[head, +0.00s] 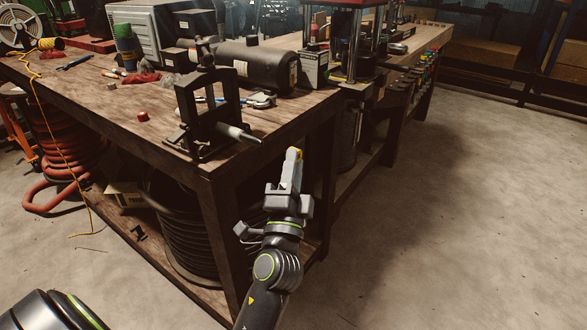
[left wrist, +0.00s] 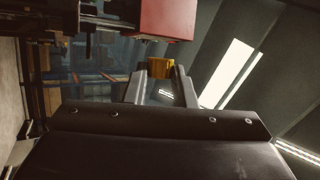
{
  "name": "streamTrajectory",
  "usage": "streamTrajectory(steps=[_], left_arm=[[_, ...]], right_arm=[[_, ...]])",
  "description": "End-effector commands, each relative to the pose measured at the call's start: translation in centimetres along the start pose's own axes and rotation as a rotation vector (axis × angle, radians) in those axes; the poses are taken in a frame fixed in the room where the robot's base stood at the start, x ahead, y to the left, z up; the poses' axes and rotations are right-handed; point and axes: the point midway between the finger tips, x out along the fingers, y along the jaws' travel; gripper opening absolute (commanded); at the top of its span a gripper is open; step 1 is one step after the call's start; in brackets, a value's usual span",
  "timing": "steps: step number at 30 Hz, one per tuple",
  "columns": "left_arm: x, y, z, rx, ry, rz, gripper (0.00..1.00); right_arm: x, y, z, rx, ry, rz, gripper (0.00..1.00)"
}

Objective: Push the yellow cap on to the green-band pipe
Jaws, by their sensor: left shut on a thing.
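The yellow cap (head: 298,152) is between the fingertips of my left gripper (head: 292,167), which is shut on it, and it also shows in the left wrist view (left wrist: 160,63) between the two fingers (left wrist: 160,76). A grey pipe (head: 238,133) sticks out to the right from a black crimper stand (head: 207,115) at the near corner of the table. Its thin dark end points toward the gripper. I cannot make out a green band on it. The cap is in front and to the right of the pipe end, apart from it. My right gripper is not in view.
The concrete floor (head: 455,200) on the right is clear.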

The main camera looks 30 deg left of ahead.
Motion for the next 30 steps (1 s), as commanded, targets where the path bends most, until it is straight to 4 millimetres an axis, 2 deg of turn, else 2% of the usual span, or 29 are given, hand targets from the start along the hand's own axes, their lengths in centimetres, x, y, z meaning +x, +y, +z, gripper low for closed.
streamTrajectory(steps=[5,21,30], left_arm=[[-0.2,0.0,0.1,0.003,-0.001,0.0,0.03],[1.6,0.0,4.4,0.005,0.001,0.0,0.03],[2.0,0.0,5.4,0.002,-0.001,0.001,0.03]], right_arm=[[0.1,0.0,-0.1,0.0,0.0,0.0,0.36],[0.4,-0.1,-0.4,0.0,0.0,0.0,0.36],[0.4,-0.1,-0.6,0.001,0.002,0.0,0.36]])
